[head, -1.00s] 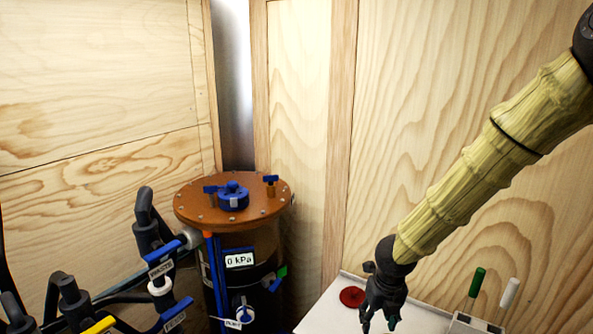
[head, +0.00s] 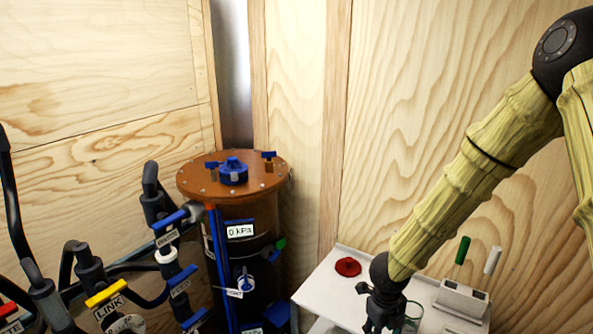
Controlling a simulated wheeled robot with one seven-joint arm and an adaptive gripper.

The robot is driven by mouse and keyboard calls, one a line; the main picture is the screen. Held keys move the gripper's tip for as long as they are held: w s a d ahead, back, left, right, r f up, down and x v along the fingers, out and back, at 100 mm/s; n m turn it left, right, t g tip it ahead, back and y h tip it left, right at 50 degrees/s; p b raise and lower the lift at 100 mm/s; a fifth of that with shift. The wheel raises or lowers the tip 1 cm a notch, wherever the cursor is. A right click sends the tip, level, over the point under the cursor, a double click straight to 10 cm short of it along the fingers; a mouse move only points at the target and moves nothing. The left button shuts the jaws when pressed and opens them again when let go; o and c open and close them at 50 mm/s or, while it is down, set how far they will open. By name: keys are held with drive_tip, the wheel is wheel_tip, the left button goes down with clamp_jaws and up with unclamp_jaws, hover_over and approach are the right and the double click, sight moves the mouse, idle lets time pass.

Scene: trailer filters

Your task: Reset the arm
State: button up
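My arm comes in from the upper right in the head view, wrapped in a pale yellow ribbed sleeve. My gripper (head: 380,312) hangs at its lower end, pointing down over the white table. Its fingers run close to the bottom edge of the picture, and I cannot tell whether they are open or shut. A clear glass (head: 413,313) stands just right of my gripper and is partly hidden by it. A red knob-like disc (head: 347,267) lies on the table behind and left of my gripper.
A white holder (head: 462,300) with a green-capped and a white-capped item stands right on the table (head: 318,285). A dark filter tank (head: 262,225) with an orange lid and a 0 kPa display stands left. Pipes and labelled valves (head: 105,293) fill the lower left. Wooden walls close the back.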

drive_tip(key=s+d+f+n+h, duration=0.1)
drive_tip(key=s+d+f+n, duration=0.2)
drive_tip(key=s+f+n, duration=0.45)
drive_tip(key=s+d+f+n+h, duration=0.1)
drive_tip(key=s+d+f+n, duration=0.2)
drive_tip(key=s+f+n, duration=0.5)
drive_tip(key=s+a+f+n+y, duration=0.1)
drive_tip(key=s+a+f+n, duration=0.1)
drive_tip(key=s+n, duration=0.5)
drive_tip(key=s+a+f+n+y, duration=0.2)
drive_tip(key=s+f+n, duration=0.3)
drive_tip(key=s+n, duration=0.3)
drive_tip(key=shift+s+a+g, duration=0.4)
drive_tip(key=shift+s+a, duration=0.2)
drive_tip(key=shift+s, duration=0.3)
